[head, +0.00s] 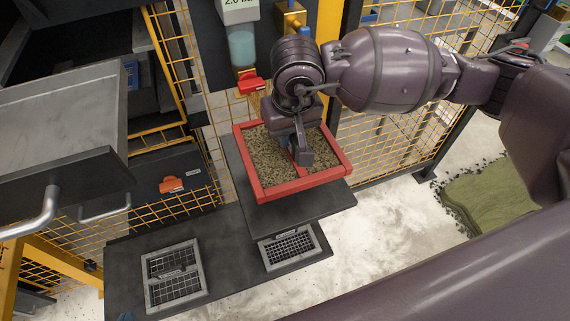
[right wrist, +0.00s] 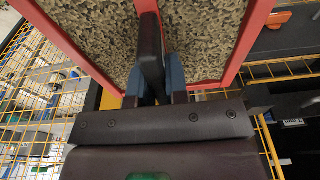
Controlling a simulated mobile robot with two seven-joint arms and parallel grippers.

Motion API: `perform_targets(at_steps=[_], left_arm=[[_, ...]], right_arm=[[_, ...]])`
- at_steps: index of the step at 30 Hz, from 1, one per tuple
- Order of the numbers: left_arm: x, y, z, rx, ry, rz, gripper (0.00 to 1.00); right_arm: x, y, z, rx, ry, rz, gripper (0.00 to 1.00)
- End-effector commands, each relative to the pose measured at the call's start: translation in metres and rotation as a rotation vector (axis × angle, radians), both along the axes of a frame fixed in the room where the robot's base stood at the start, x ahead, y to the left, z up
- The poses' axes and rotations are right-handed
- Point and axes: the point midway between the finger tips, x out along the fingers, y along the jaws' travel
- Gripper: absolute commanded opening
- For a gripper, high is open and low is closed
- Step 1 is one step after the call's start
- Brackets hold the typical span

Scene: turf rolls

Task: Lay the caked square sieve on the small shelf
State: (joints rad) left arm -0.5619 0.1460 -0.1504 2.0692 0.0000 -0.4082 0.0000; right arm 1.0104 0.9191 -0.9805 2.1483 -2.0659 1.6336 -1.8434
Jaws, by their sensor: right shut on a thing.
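The caked square sieve (head: 333,182) has a red frame filled with a speckled brown crust. It also shows in the right wrist view (right wrist: 95,40), with a bar running across its middle. My right gripper (head: 300,155) reaches down from above and is shut on that middle bar, seen between its fingers (right wrist: 155,80). The sieve is over the dark small shelf (head: 235,160), whose left and front edges show around it. I cannot tell whether the sieve touches the shelf. My left gripper is not in view.
A lower dark shelf (head: 222,225) holds two grey grid frames, a left one (head: 150,290) and a right one (head: 318,240). Yellow mesh fencing (head: 395,140) stands behind. A dispenser (head: 242,45) hangs above the sieve. A green turf piece (head: 490,200) lies on the floor at right.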

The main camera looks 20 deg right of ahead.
Motion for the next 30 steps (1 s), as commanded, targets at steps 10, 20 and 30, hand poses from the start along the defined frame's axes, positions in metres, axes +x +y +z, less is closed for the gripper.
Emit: perform_targets(at_steps=[10, 20, 30], left_arm=[[-0.003, 0.002, -0.008, 0.006, 0.013, -0.004, 0.0], [-0.001, 0.0, -0.008, 0.004, 0.009, -0.005, 0.0], [0.001, -0.002, -0.009, -0.002, 0.008, -0.003, 0.0]], right_arm=[[-0.001, 0.0, -0.053, -0.001, 0.005, 0.009, 0.0], [-0.001, 0.0, -0.076, 0.0, 0.004, 0.009, 0.0], [0.0, -0.001, -0.099, -0.001, -0.001, 0.009, 0.0]])
